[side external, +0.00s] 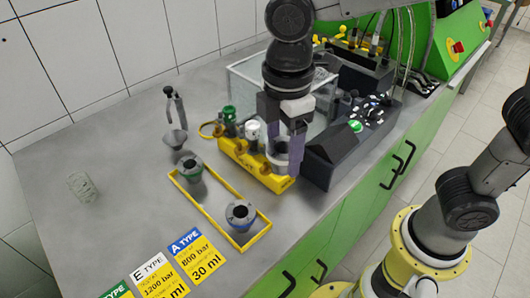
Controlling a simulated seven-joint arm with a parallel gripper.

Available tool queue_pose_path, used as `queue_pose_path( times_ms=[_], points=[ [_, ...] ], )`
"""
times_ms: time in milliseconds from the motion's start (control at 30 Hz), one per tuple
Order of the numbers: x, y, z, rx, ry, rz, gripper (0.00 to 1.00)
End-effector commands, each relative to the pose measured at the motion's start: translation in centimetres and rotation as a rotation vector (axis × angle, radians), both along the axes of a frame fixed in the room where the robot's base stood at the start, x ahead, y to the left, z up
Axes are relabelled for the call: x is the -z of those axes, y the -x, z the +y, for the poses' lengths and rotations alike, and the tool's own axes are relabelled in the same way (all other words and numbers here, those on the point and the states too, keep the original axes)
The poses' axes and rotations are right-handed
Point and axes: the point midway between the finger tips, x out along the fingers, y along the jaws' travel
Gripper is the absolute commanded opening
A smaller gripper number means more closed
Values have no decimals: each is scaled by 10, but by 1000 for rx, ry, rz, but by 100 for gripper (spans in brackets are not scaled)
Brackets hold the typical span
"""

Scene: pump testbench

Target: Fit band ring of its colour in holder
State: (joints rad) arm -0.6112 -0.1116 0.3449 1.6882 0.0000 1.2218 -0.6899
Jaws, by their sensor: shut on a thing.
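My gripper (283,152) points down over the right end of the yellow holder block (240,160). Its fingers are shut on a small grey, ring-like part (277,158), whose band colour I cannot tell. The fingers partly hide this part and the block's right end, so I cannot tell if it is seated or just above. A green-topped part (229,120) and a white-topped part (252,132) stand upright in the block.
Type cards (196,257) lie at the front. A dark console (335,155) is close to the right of my gripper. The left of the grey bench is mostly free.

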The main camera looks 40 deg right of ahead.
Motion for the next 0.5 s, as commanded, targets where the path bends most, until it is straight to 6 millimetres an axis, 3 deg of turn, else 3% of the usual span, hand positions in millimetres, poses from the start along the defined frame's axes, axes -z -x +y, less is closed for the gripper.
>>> queue_pose_path(
  times_ms=[333,500],
  points=[
    [-82,1,-1,0,-5,-7,0],
    [-108,-6,-5,15,0,-2,0]
  ],
)
